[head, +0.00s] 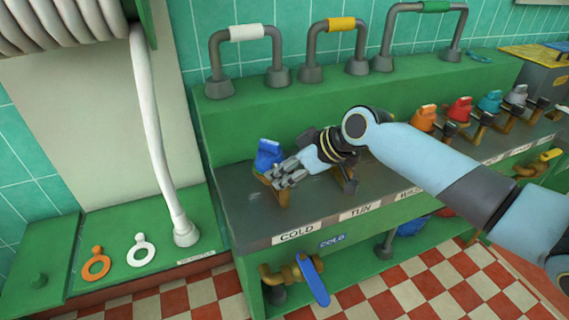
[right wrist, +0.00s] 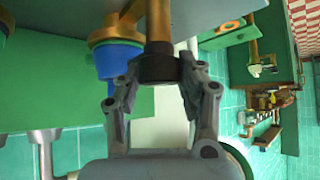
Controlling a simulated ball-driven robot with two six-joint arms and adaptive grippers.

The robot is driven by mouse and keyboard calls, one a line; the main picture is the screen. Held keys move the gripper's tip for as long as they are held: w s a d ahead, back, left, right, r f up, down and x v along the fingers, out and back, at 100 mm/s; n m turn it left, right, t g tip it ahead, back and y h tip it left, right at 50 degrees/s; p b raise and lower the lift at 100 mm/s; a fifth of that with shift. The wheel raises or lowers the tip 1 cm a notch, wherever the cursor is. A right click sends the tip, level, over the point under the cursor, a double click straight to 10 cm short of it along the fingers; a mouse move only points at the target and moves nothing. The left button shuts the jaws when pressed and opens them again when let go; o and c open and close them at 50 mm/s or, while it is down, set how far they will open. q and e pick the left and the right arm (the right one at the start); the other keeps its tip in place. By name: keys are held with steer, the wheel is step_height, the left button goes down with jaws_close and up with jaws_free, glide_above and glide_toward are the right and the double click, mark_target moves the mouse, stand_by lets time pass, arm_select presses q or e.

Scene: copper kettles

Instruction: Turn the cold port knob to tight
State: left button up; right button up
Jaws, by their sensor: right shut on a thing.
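The cold port has a blue cap (head: 268,153) on a brass fitting, above the COLD label (head: 297,232) at the left end of the grey bench (head: 265,225). The cap also shows in the right wrist view (right wrist: 118,58). My right gripper (head: 284,180) reaches in from the right beside the cap. In the right wrist view, its fingers stand on both sides of a dark knob (right wrist: 154,70) on a brass stem (right wrist: 159,22) and are shut on it. The knob is hidden by the fingers in the head view. My left gripper is not in view.
More ports with orange (head: 424,117) and red caps stand to the right. Grey pipe loops (head: 247,32) rise behind. A blue lever (head: 313,280) hangs below the COLD label. Orange (head: 96,263) and white (head: 140,250) rings lie on the green ledge at left.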

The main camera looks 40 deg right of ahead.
stand_by(0.3)
steer(key=o, duration=1.2)
steer(key=shift+c, duration=0.2)
steer(key=v, duration=1.2)
steer(key=shift+a, duration=0.2)
